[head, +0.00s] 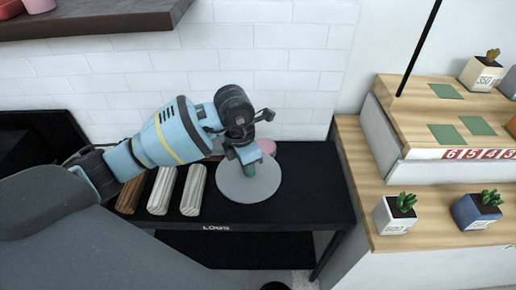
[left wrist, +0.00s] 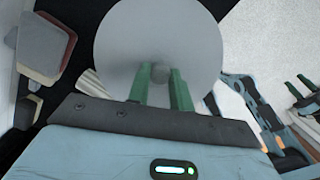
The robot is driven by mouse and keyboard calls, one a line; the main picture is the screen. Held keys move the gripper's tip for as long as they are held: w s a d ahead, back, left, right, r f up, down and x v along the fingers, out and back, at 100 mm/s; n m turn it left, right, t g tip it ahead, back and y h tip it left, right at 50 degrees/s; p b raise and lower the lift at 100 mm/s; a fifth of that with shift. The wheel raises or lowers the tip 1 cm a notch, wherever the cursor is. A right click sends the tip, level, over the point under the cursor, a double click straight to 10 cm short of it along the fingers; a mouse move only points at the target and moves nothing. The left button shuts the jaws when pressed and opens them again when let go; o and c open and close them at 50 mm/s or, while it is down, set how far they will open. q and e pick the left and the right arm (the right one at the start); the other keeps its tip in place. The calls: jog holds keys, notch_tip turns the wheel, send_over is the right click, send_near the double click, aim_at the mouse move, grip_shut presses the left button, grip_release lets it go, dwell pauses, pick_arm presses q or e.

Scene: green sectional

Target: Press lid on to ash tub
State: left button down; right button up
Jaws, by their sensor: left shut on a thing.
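A round grey lid (head: 247,183) is over the right part of the black table. My left gripper (head: 247,168) reaches down onto its middle from above. In the left wrist view the lid (left wrist: 155,30) fills the top centre, and the green fingers (left wrist: 160,85) are shut on its small round knob (left wrist: 160,73). I cannot make out the ash tub; the lid hides whatever lies under it, so I cannot tell if they touch. My right gripper (left wrist: 304,85) seems to show small at the right edge of the left wrist view, its opening unclear.
Several fluted logs (head: 162,190) lie left of the lid on the black table (head: 320,200), marked "LOGS". A pink object (head: 266,147) is partly hidden behind the lid. A wooden stepped display (head: 355,180) with potted plants (head: 396,213) stands right. A dark shelf (head: 100,20) hangs upper left.

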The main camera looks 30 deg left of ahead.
aim_at(248, 182)
pick_arm(q)
jog(key=m, duration=0.2)
jog(key=s+r+m, duration=0.1)
jog(key=m, duration=0.1)
jog(key=s+d+r+m, duration=0.1)
jog(key=m, duration=0.1)
jog(key=shift+s+m+g+h, duration=0.1)
jog(key=shift+m+g+h, duration=0.2)
jog(key=shift+g, duration=0.1)
jog(key=s+m, duration=0.1)
jog(key=m, duration=0.1)
jog(key=r+m, duration=0.1)
jog(key=m, duration=0.1)
jog(key=s+m, duration=0.1)
jog(key=m, duration=0.1)
jog(key=shift+s+d+r+m+g, duration=0.3)
jog(key=shift+d+r+g, duration=0.05)
jog(key=shift+d+g, duration=0.05)
jog(key=s+r+m+g+y, duration=0.1)
jog(key=s+m, duration=0.6)
jog(key=m, duration=0.8)
jog(key=shift+s+r, duration=0.15)
jog(key=shift+r, duration=0.7)
jog(key=shift+d, duration=0.1)
